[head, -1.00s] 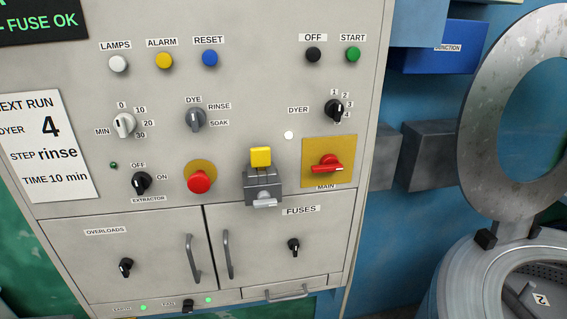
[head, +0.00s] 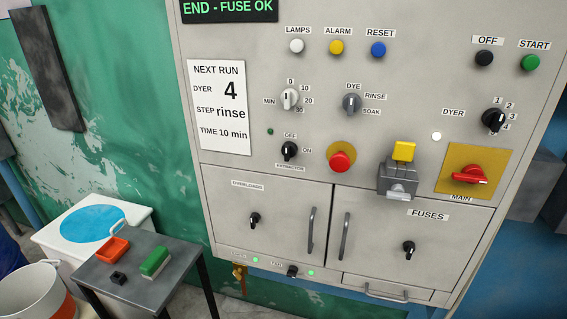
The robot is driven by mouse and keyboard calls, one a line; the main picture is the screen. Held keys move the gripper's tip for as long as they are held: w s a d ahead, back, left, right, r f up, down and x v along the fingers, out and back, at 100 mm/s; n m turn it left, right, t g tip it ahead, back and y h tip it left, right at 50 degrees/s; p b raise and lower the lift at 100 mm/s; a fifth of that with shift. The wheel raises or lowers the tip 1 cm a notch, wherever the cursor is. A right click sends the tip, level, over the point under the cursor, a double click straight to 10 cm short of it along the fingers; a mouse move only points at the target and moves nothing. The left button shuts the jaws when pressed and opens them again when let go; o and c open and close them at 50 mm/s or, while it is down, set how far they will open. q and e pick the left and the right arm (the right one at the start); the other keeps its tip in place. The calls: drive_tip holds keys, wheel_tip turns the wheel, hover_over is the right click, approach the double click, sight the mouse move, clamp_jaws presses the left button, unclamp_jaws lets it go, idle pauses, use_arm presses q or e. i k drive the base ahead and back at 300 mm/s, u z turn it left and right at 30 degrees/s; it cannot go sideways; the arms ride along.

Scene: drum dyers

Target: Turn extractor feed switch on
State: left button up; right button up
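The extractor switch (head: 289,150) is a black rotary knob on the grey control panel, with OFF printed above it, ON at its right and EXTRACTOR below. Its pointer looks roughly upright, toward OFF. A small dark green lamp (head: 269,131) beside it looks unlit. Neither of my grippers is in view, and nothing touches the switch.
A red mushroom button (head: 340,161) is close right of the switch. A grey block with a yellow top (head: 404,151) and a red main switch (head: 468,174) are farther right. Door handles (head: 311,231) stick out below. A small table (head: 140,270) stands lower left.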

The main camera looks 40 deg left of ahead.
sight(289, 150)
drive_tip(key=u, duration=0.8)
drive_tip(key=i, duration=0.2)
drive_tip(key=z, duration=0.2)
drive_tip(key=k, duration=1.3)
drive_tip(key=u, duration=0.1)
drive_tip(key=i, duration=0.55)
drive_tip(key=u, duration=0.8)
drive_tip(key=i, duration=0.95)
drive_tip(key=z, duration=0.2)
